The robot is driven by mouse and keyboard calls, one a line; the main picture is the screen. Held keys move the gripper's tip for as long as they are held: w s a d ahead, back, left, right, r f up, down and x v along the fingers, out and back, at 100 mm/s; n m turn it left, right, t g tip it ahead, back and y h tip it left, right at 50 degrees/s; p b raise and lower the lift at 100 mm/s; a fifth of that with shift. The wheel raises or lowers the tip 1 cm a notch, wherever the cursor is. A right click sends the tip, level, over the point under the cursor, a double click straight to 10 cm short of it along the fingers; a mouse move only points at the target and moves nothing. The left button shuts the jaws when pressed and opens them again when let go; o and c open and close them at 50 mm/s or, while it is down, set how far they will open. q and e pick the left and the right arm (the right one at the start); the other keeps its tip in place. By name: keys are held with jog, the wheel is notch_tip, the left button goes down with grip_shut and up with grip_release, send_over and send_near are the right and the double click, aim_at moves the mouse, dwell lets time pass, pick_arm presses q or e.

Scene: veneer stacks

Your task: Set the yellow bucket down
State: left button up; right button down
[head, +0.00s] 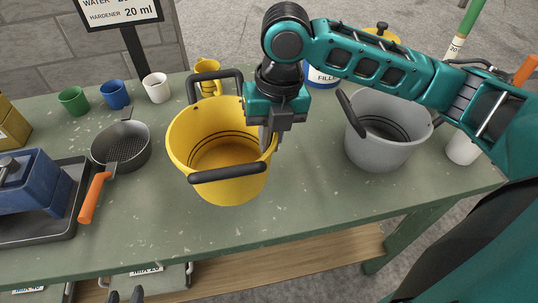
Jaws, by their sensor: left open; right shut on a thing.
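The yellow bucket (185,148) is left of the middle of the green table, upright, with its two dark handles at the back and front. My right gripper (268,142) comes down from above and is shut on the right side of the bucket's rim. The bucket looks empty inside, with dark rings around its inner wall. I cannot tell whether its base touches the table or hangs just above it.
A grey bucket (380,153) stands to the right. A strainer (121,147) with an orange handle lies close left, beside a dark tray (62,212). The table's front (290,215) is clear.

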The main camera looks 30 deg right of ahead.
notch_tip(320, 180, down, 5)
jog(key=shift+r+b, duration=0.15)
jog(key=shift+b, duration=0.2)
jog(key=shift+f, duration=0.35)
jog(key=shift+f, duration=0.1)
jog(key=c, duration=1.3)
grip_release()
jog(key=shift+o, duration=0.2)
notch_tip(320, 180, up, 12)
jog(key=d+p, duration=0.1)
jog(key=shift+s, duration=0.15)
jog(key=shift+d, duration=0.1)
